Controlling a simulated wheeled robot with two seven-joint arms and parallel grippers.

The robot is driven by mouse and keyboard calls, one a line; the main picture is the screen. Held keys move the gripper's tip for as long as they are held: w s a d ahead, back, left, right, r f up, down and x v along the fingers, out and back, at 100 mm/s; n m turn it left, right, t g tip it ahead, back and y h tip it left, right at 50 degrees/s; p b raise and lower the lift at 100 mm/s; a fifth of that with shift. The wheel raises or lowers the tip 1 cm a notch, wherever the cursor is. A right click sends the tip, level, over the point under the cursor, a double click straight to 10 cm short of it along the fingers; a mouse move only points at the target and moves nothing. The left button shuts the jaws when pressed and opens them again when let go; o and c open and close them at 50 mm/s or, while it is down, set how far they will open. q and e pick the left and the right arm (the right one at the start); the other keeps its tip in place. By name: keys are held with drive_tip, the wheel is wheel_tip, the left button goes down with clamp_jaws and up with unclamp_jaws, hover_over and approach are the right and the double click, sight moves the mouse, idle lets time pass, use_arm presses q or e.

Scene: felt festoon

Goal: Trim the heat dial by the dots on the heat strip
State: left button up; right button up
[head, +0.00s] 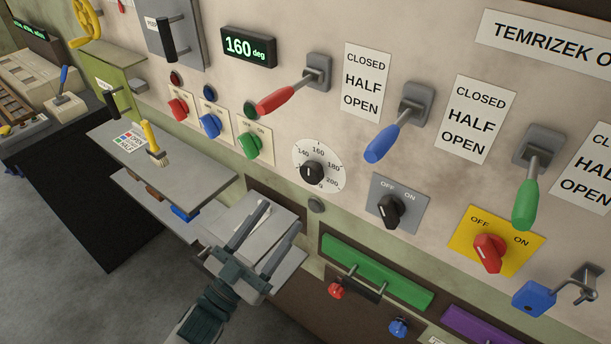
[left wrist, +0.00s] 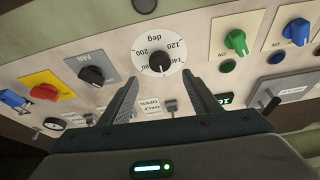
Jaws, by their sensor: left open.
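The heat dial (head: 311,172) is a black knob on a round white scale marked in degrees, set in the wall panel. Its white mark points roughly up, toward the 160 side. In the left wrist view the dial (left wrist: 160,62) appears upside down, ahead of the fingers. A dark display (head: 249,47) above reads 160 deg. I cannot make out a heat strip with dots. My left gripper (head: 282,214) is open and empty, below and left of the dial, apart from it. In the left wrist view its fingertips (left wrist: 160,82) frame the dial's near edge. My right gripper is not in view.
Red (head: 275,100), blue (head: 381,143) and green (head: 525,203) levers jut from the panel. A black OFF/ON knob (head: 389,211) and a red one (head: 489,252) sit right of the dial. A grey shelf (head: 195,180) lies left.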

sight(308, 177)
use_arm(q)
drive_tip(key=p+x, duration=0.3)
drive_tip(key=x, duration=0.8)
drive_tip(key=shift+w, duration=0.1)
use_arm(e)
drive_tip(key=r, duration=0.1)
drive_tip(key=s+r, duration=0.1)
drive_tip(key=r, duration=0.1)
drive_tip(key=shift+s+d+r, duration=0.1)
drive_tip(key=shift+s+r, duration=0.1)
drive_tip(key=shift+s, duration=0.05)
use_arm(q)
drive_tip(key=c, duration=1.1)
drive_tip(key=shift+o, duration=0.2)
